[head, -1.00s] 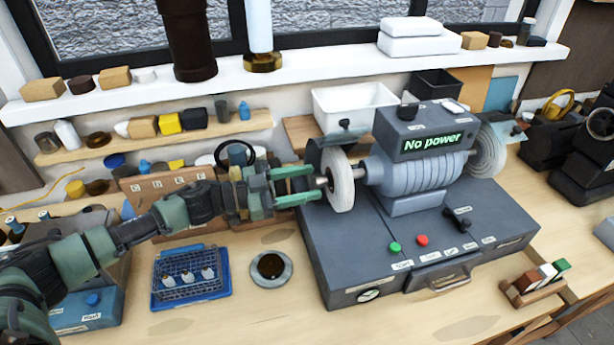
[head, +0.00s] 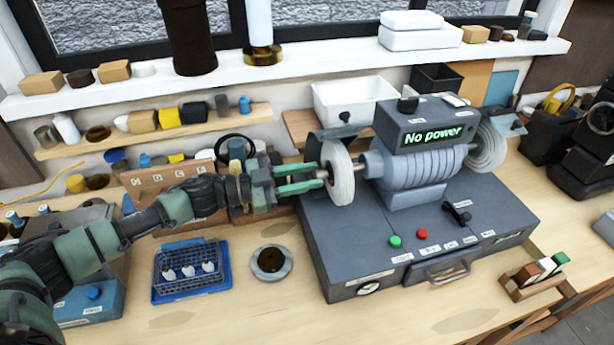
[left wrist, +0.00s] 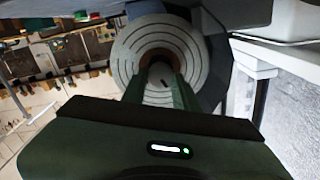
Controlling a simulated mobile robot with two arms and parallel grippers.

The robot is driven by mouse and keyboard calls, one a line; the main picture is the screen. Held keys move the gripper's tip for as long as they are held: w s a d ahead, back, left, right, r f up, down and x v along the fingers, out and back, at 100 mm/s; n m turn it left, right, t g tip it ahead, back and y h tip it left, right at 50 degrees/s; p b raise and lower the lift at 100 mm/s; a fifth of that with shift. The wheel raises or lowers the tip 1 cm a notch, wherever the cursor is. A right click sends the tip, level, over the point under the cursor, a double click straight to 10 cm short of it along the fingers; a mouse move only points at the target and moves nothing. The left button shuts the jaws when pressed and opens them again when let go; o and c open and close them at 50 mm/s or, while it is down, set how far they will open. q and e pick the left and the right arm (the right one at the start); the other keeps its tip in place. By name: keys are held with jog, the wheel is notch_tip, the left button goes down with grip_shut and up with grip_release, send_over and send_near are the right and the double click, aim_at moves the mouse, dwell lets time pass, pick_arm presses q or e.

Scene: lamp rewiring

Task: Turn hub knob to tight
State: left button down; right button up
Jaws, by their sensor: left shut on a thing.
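The grinder-like machine (head: 415,180) stands on a dark grey base and its display reads "No power". A pale buffing wheel (head: 341,175) sits on its left shaft. The hub knob is at the wheel's centre, mostly hidden by my fingers in the head view. My left gripper (head: 322,178) reaches in from the left, its green fingers shut on the hub knob. In the left wrist view both fingers (left wrist: 160,72) meet at the dark hub in the middle of the ringed wheel (left wrist: 135,85). My right gripper is not in view.
A dark guard (head: 315,150) is close above and behind the fingers. A blue tray (head: 185,290) and a round dish (head: 271,263) lie on the bench below my left arm. Green and red buttons (head: 421,234) are on the base front.

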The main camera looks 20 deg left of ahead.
pick_arm(q)
jog(key=m+b, duration=0.2)
jog(key=m, duration=0.3)
jog(key=shift+f, duration=0.2)
jog(key=m+b, duration=0.4)
jog(key=m, duration=0.2)
jog(key=shift+f, duration=0.1)
jog(key=m+b, duration=0.3)
jog(key=m, duration=0.1)
jog(key=shift+s, duration=0.1)
jog(key=m+b, duration=0.3)
jog(key=shift+f+m, duration=0.15)
jog(key=shift+m, duration=0.25)
jog(key=shift+m+b, duration=2.05)
jog(key=shift+m, duration=0.05)
jog(key=shift+r, duration=0.2)
jog(key=c, duration=1.1)
grip_release()
